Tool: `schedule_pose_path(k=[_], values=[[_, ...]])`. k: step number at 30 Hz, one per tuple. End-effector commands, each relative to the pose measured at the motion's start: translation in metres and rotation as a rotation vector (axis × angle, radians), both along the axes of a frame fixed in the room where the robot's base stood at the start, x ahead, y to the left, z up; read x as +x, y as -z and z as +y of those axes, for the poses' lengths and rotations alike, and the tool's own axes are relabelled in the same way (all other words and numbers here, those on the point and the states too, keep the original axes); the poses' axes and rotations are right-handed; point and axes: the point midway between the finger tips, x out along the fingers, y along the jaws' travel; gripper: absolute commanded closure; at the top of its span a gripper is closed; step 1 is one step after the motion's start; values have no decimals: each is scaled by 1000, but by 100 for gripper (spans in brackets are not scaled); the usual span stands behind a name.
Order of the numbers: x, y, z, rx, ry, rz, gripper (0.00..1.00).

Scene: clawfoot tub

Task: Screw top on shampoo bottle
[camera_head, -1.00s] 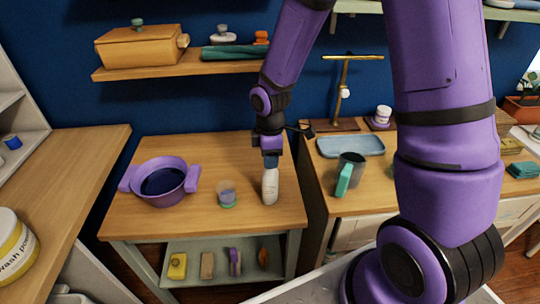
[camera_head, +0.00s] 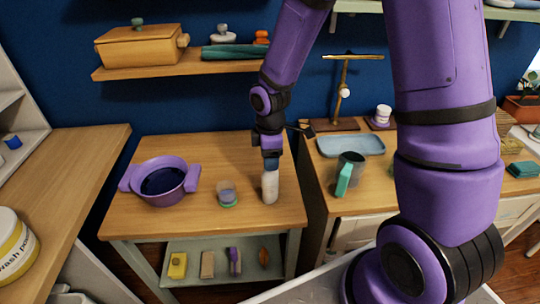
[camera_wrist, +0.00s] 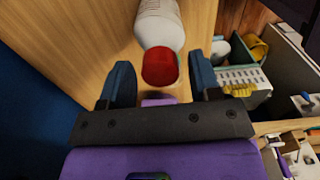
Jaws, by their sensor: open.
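The white shampoo bottle (camera_head: 270,188) stands upright near the right edge of the small wooden table. In the wrist view the bottle (camera_wrist: 160,24) has a red top (camera_wrist: 160,68) on its upper end; whether it is tight cannot be told. My gripper (camera_head: 270,164) is directly above the bottle, pointing down, and hides its top in the head view. In the wrist view my gripper (camera_wrist: 159,66) is open, with one dark blue finger on each side of the red top. I see gaps between the fingers and the top.
A purple pot (camera_head: 163,182) and a small clear cup (camera_head: 227,194) stand on the same table (camera_head: 215,150), left of the bottle. Several small items lie on the lower shelf (camera_head: 215,246).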

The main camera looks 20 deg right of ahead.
Motion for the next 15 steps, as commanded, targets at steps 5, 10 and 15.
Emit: schedule_pose_path(k=[5, 10, 15], values=[[0, 0, 0, 0, 0, 0, 45], [0, 0, 0, 0, 0, 0, 84], [0, 0, 0, 0, 0, 0, 88]])
